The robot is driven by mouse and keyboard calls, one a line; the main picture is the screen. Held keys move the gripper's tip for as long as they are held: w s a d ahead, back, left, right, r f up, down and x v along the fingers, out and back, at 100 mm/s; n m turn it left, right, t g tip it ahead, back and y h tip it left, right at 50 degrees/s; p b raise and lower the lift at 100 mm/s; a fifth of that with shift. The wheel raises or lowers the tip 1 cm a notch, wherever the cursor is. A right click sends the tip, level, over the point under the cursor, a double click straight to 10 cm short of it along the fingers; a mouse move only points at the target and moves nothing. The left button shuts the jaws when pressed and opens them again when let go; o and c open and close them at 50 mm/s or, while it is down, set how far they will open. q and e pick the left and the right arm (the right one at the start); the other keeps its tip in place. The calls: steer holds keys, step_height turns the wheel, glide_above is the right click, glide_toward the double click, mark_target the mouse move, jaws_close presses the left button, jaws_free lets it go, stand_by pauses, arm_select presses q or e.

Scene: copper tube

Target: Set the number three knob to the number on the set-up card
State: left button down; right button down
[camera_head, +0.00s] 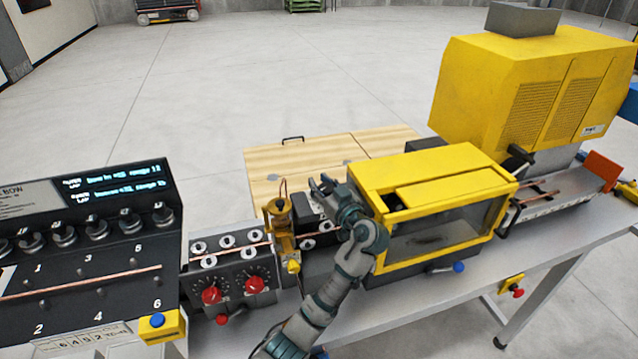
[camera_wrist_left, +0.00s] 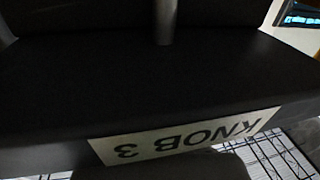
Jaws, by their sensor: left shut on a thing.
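My left gripper (camera_head: 325,187) is over the middle of the bench, between a yellow post and the yellow-framed box. It is shut on a dark block (camera_wrist_left: 140,85) that fills most of the left wrist view. A white label (camera_wrist_left: 185,138) on it reads KNOB 3, upside down. The grip itself is hidden. The black machine (camera_head: 85,235) at the left carries a row of black knobs (camera_head: 97,228) above numbered rollers. A white plate (camera_head: 90,337) with small digits is at its lower edge; I cannot tell whether it is the set-up card. My right gripper is out of view.
The grey roller unit (camera_head: 235,262) has two red knobs (camera_head: 212,295). A yellow-framed box (camera_head: 435,205) stands right of my gripper, with a large yellow machine (camera_head: 530,95) behind. A wooden board (camera_head: 310,153) lies behind the bench. A copper tube (camera_head: 80,282) crosses the left machine.

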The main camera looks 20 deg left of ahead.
arm_select(q)
steer(key=c, duration=1.9)
jaws_free()
steer(key=shift+d+f, duration=0.2)
steer(key=shift+f, duration=0.05)
steer(key=o, duration=0.9)
steer(key=shift+o, duration=0.3)
steer(key=shift+s+d+r, duration=0.1)
steer(key=shift+s, duration=0.05)
steer(key=shift+s+d+r, duration=0.15)
steer(key=shift+d, duration=0.35)
steer(key=v, duration=1.1)
steer(key=shift+s+d, duration=0.25)
